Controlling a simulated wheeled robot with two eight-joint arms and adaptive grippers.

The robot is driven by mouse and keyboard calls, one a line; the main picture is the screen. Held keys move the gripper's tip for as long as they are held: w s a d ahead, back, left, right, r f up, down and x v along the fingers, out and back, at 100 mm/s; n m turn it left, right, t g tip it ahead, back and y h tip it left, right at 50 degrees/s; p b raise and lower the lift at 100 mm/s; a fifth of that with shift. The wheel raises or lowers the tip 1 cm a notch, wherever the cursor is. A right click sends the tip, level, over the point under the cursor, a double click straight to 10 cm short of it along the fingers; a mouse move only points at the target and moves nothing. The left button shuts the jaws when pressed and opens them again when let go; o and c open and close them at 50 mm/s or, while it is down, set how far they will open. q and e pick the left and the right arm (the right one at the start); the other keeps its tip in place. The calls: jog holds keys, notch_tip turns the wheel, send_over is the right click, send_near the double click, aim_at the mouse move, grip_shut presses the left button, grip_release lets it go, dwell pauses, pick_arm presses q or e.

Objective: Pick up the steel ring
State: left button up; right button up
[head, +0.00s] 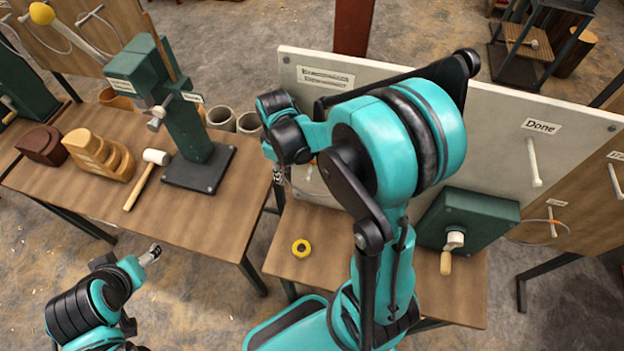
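I cannot clearly make out a steel ring on the near white board (460,120). A thin curved line (318,192) shows low on that board, beside my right arm, and may be part of a ring; the arm hides the rest. My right gripper (278,174) points down at the left edge of the board, small and partly hidden below its wrist. I cannot tell whether it is open. My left gripper (150,255) is low at the left, in front of the left table and apart from everything. Its finger state is too small to tell.
A green block (468,218) with a wooden-handled tool (447,256) is at right. A "Done" label (541,126) sits above an empty peg (533,162). The left table holds a mallet (147,178) and green stand (187,125).

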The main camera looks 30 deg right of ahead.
grip_shut()
jog(key=shift+r, duration=0.1)
notch_tip(320, 180, up, 10)
jog(key=shift+f+p, duration=0.1)
jog(key=shift+p, duration=0.75)
